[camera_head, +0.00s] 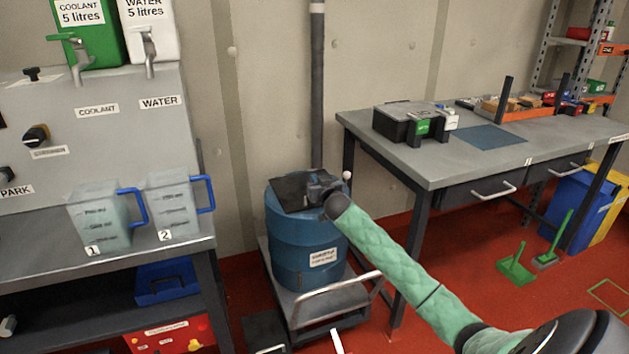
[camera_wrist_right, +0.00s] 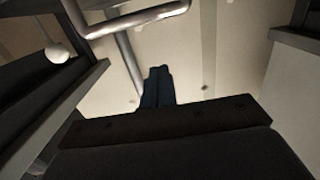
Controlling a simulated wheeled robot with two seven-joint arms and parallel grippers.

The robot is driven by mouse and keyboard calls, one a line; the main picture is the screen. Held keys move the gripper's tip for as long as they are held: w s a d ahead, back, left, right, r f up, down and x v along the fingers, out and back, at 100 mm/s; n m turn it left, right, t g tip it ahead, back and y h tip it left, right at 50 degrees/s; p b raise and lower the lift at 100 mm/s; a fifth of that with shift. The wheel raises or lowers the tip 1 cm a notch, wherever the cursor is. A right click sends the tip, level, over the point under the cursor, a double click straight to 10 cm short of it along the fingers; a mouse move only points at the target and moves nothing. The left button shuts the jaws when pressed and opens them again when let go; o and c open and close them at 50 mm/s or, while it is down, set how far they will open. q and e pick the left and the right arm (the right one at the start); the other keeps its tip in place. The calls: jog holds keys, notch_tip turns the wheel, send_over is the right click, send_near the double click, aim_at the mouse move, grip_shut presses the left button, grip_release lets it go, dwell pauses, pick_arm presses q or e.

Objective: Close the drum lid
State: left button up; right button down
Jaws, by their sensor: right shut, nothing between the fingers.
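The blue drum (camera_head: 304,245) stands on a low cart between the bench and the table, with a white label on its front. A dark flat lid (camera_head: 291,193) lies across the left part of its top; I cannot tell whether it is fully down. My right gripper (camera_head: 316,189) is over the drum top at the lid's right edge, and its wrist hides the top's right part. I cannot tell whether it touches the lid. In the right wrist view its fingers (camera_wrist_right: 157,86) are together and empty. My left gripper is not in view.
A white ball (camera_head: 347,175) shows beside my right wrist. The cart (camera_head: 312,303) has a metal push handle. The bench (camera_head: 170,243) with two jugs is on the left. The grey table (camera_head: 455,165) is close on the right. A pipe (camera_head: 317,90) runs down the wall behind.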

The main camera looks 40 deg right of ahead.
aim_at(317, 205)
jog(key=f+b, duration=0.1)
jog(key=s+f+b, duration=0.1)
jog(key=f, duration=0.1)
jog(key=shift+a+t, duration=0.1)
jog(key=shift+t, duration=0.3)
jog(key=shift+s+a+f+b, duration=0.1)
jog(key=shift+s+f+b, duration=0.1)
jog(key=shift+f+b, duration=0.35)
jog(key=shift+s+a+f+b, duration=0.1)
jog(key=shift+s+f+b, duration=0.1)
jog(key=shift+f+b, duration=0.35)
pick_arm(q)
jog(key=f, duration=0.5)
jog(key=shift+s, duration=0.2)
pick_arm(e)
jog(key=shift+f, duration=0.15)
